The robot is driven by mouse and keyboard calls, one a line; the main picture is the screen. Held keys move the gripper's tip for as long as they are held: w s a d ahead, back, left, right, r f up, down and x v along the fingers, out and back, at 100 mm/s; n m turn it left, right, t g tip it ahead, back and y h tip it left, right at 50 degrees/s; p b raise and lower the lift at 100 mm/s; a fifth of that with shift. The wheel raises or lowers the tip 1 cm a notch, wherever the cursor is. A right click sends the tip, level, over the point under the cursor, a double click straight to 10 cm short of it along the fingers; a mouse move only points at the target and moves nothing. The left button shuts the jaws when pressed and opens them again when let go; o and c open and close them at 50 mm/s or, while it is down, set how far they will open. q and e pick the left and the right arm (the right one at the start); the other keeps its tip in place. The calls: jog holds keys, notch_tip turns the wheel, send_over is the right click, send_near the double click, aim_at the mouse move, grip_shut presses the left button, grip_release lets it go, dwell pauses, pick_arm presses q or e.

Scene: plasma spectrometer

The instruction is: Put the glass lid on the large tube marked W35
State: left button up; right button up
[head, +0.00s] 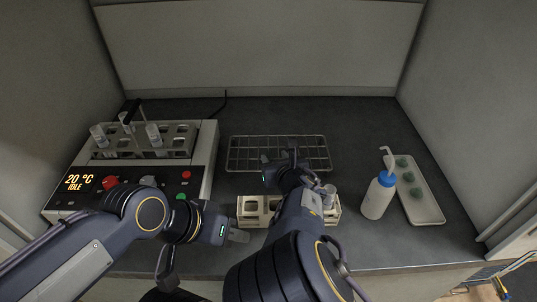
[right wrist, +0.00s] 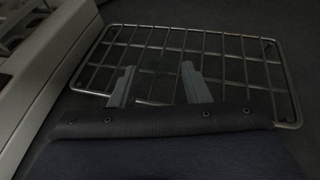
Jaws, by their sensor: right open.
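Tubes with white labels stand in the heating block at the left, among them a left one (head: 98,134) and a right one (head: 153,133). The label text is too small to read, so I cannot tell which is W35. My right gripper (right wrist: 158,88) is open above the wire rack (right wrist: 235,45); in the head view the gripper (head: 282,160) is over that rack's front part. A faint greenish, see-through shape (right wrist: 155,66) shows just beyond its fingertips; I cannot tell if it is the glass lid. My left gripper (head: 238,236) is low at the front, its jaw gap unclear.
The heating block (head: 205,150) reads 20 °C, IDLE. A pale tube rack (head: 246,220) stands at the front, partly behind my right arm, with a tube (head: 329,191). A wash bottle (head: 378,196) and white tray (head: 432,212) with green pieces are at right. The back counter is clear.

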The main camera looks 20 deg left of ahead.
aim_at(269, 154)
jog(key=p+x, duration=0.1)
jog(key=x, duration=0.3)
jog(key=shift+w+a+p, duration=0.1)
jog(key=shift+a+p, duration=0.3)
jog(key=shift+w+a+f, duration=0.15)
jog(key=shift+c, duration=0.4)
jog(key=c, duration=0.7)
